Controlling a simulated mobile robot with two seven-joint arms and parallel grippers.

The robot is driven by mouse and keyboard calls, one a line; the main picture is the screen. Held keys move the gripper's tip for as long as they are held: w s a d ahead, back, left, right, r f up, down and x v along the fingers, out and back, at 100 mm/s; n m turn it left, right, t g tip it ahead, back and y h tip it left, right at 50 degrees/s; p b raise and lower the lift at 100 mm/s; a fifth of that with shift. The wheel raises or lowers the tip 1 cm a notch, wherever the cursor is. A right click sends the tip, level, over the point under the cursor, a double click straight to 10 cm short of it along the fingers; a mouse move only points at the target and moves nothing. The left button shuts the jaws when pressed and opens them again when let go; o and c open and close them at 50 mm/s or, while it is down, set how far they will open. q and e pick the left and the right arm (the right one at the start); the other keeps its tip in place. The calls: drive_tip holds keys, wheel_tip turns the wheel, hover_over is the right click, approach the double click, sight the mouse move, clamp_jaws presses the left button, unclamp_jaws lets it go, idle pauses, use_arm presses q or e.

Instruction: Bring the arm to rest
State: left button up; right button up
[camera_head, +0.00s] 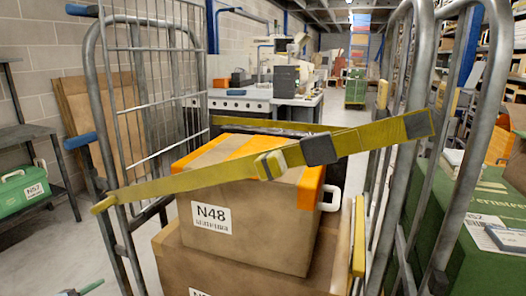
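Neither of my grippers can be made out in the head view, and no arm of mine is clearly seen. A wire-sided roll cage (97,95) stands close in front of me. In it a brown box labelled N48 (265,225) with orange tape sits on a larger brown box (180,262). A yellow strap (180,186) with a buckle (270,165) and a dark block (319,149) runs across the cage's front, from the left frame up to the right frame.
A green case labelled N57 (22,193) rests on a dark shelf stand (52,160) at left. Large green boxes (480,265) stand at right. Brown panels (95,120) lean on the left wall. A workbench (240,102) stands behind the cage. Some floor (50,250) is clear at lower left.

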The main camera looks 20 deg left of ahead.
use_arm(q)
drive_tip(key=s+d+f+n+g, duration=0.3)
drive_tip(key=s+d+f, duration=0.7)
drive_tip(key=f, duration=0.2)
drive_tip(key=s+d+f+n+g+h, duration=0.1)
drive_tip(key=s+d+f+n+g, duration=0.35)
drive_tip(key=s+d, duration=1.25)
drive_tip(key=s+d+n+g, duration=0.1)
drive_tip(key=s+d+n, duration=0.3)
drive_tip(key=s+d, duration=0.65)
drive_tip(key=w+r+t+p, duration=0.1)
drive_tip(key=w+r+p, duration=0.2)
drive_tip(key=r+p, duration=0.6)
drive_tip(key=w+a+r+t+p, duration=0.1)
drive_tip(key=w+r+p, duration=0.2)
drive_tip(key=r+p, duration=0.7)
drive_tip(key=shift+a+r+p, duration=0.2)
drive_tip(key=shift+a+p, duration=0.05)
drive_tip(key=shift+p, duration=0.35)
use_arm(e)
drive_tip(key=w+r+t, duration=0.1)
drive_tip(key=w+r, duration=0.1)
drive_tip(key=r, duration=0.8)
drive_tip(key=w+r+t, duration=0.1)
drive_tip(key=w+r, duration=0.2)
drive_tip(key=r, duration=0.7)
drive_tip(key=shift+w+d, duration=0.15)
drive_tip(key=shift+w, duration=0.15)
